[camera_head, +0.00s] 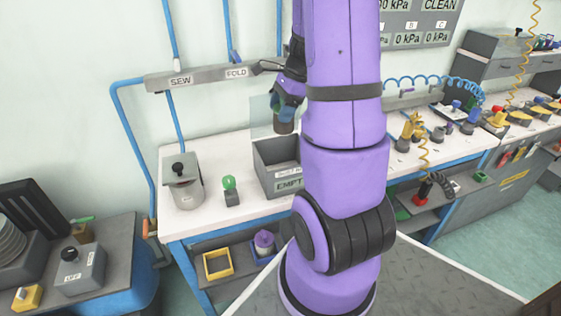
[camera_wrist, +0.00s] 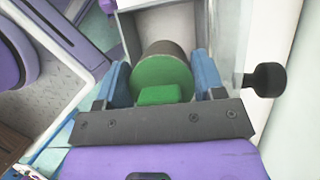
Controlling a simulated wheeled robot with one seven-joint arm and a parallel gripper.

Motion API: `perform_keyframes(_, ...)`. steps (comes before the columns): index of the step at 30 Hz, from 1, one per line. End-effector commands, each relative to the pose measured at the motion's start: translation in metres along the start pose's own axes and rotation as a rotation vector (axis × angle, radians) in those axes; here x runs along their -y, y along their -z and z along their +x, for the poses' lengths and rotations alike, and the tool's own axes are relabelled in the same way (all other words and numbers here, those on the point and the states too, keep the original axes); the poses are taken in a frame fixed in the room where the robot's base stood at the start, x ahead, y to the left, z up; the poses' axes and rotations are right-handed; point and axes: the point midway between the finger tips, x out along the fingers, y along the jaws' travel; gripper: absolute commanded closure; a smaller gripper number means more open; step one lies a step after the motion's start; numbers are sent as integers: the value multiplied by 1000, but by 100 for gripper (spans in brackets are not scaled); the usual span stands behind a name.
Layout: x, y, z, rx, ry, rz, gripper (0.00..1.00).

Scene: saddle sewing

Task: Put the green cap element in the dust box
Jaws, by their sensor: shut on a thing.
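My gripper (camera_head: 286,108) is shut on the green cap element (camera_wrist: 163,75), a short cylinder with a green end face, a raised green block and a grey-brown side. In the wrist view it sits between the two blue fingers of my gripper (camera_wrist: 163,82). In the head view only its brownish lower part (camera_head: 284,126) shows beneath the fingers. The dust box (camera_head: 276,182) is a grey open box with an "EMPTY" label on the white table. The held element is in the air above the box's back part. My arm hides the box's right side.
A small green-topped item (camera_head: 229,188) and a grey canister (camera_head: 183,186) stand left of the box. A clear panel (camera_head: 262,117) stands behind it. A grey SEW/FOLD bar (camera_head: 202,77) runs above the table. A black knob (camera_wrist: 265,80) is right of the fingers.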

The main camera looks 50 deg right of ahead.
Motion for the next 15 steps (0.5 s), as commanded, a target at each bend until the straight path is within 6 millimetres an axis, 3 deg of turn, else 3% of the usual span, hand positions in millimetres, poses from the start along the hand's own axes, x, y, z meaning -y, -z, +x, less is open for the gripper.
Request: perform_keyframes(15, -1, 45, 108, 1, -5, 3, 62)
